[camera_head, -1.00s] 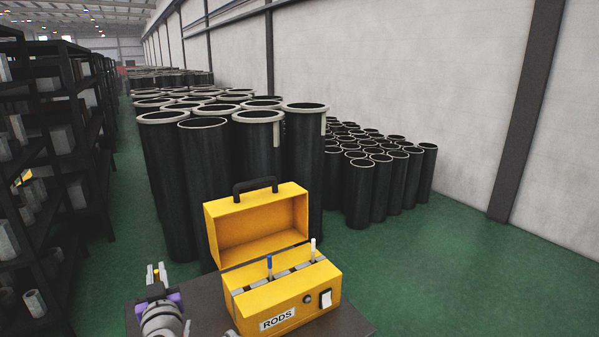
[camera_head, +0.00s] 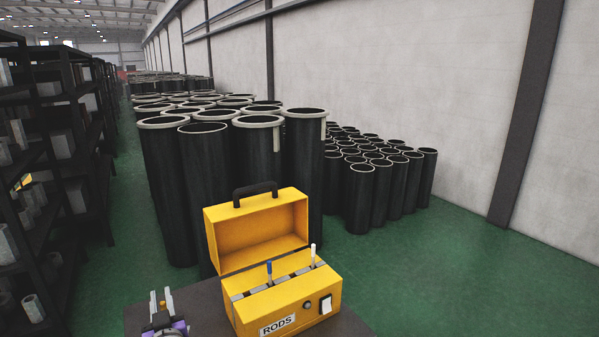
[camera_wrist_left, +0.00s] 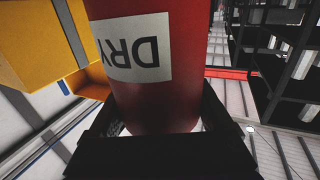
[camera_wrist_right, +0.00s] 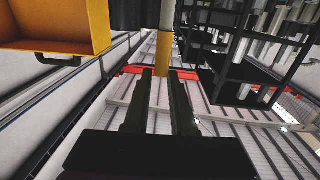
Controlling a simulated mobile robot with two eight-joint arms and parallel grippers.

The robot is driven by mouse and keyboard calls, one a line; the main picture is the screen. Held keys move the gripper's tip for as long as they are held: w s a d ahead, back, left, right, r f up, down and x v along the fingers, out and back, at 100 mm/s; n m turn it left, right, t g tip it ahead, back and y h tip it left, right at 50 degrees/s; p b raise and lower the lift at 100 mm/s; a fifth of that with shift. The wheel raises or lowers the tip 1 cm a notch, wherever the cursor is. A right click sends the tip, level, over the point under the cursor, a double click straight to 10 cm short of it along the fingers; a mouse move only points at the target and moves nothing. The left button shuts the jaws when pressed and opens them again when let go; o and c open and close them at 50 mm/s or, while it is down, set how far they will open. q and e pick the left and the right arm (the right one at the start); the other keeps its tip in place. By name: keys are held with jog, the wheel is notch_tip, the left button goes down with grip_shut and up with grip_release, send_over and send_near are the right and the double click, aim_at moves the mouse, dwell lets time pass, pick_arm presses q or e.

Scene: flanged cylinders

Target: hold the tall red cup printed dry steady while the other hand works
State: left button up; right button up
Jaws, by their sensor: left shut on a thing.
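In the left wrist view the tall red cup (camera_wrist_left: 155,98) has a white label reading DRY, upside down in that picture. Neither cup nor left gripper shows in the head view. My right gripper (camera_head: 162,304) is at the bottom left of the head view, left of the yellow box.
The open yellow box (camera_head: 285,298) labelled RODS stands on a dark table (camera_head: 345,325), holding a blue-topped rod (camera_head: 269,271) and a white-topped rod (camera_head: 313,256). Black flanged cylinders (camera_head: 207,165) stand behind. Dark shelving (camera_head: 85,140) lines the left.

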jog(key=o, duration=0.3)
jog(key=shift+o, duration=0.2)
jog(key=v, duration=1.2)
